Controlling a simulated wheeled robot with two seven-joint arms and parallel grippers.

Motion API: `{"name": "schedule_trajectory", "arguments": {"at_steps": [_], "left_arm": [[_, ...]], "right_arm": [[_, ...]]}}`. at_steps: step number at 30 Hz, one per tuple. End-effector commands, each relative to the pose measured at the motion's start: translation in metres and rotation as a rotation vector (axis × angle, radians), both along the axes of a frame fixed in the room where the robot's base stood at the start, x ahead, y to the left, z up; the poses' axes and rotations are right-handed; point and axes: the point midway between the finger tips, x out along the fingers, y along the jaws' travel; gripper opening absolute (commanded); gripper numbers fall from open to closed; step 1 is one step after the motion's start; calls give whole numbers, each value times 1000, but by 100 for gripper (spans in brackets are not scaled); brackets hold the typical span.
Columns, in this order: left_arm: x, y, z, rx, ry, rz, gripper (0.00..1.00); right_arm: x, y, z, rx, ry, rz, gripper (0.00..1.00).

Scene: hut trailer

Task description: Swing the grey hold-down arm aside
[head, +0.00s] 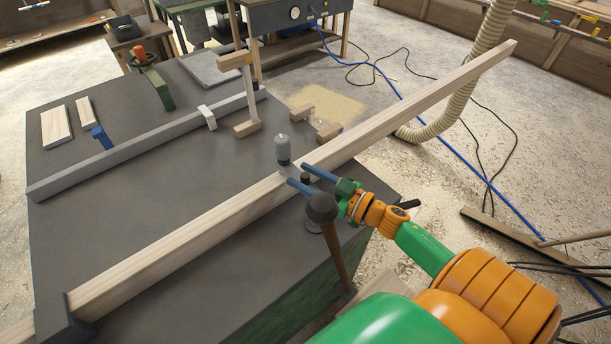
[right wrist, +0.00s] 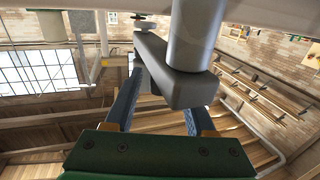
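The grey hold-down arm (head: 289,171) is at the long pale beam, near the right edge of the dark bench, with an upright grey cylindrical knob (head: 282,148). In the right wrist view the arm (right wrist: 178,78) and its cylinder (right wrist: 195,35) loom close, hiding part of the fingers. My right gripper (head: 305,176) has its two blue fingers apart, one on each side of the arm's near end. Its fingers also show in the right wrist view (right wrist: 158,102). I cannot tell whether they touch the arm. My left gripper is not in view.
The pale beam (head: 180,235) crosses the bench (head: 150,195) and overhangs its far right. A dark rounded head on a brown handle (head: 336,255) stands just below my right gripper. A grey fence rail (head: 140,150) lies farther left. A ribbed hose (head: 465,95) hangs beyond the beam.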

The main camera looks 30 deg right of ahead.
Motion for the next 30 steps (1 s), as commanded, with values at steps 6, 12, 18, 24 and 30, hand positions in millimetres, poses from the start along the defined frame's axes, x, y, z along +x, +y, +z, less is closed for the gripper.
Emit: {"name": "schedule_trajectory", "arguments": {"at_steps": [6, 12, 18, 24, 30], "left_arm": [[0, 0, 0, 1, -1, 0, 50], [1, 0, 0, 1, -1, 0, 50], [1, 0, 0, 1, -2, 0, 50], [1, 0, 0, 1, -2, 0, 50], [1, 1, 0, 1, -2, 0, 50]], "right_arm": [[0, 0, 0, 0, 0, 0, 0], [0, 0, 0, 0, 0, 0, 0], [0, 0, 0, 0, 0, 0, 0], [0, 0, 0, 0, 0, 0, 0], [0, 0, 0, 0, 0, 0, 0]]}}
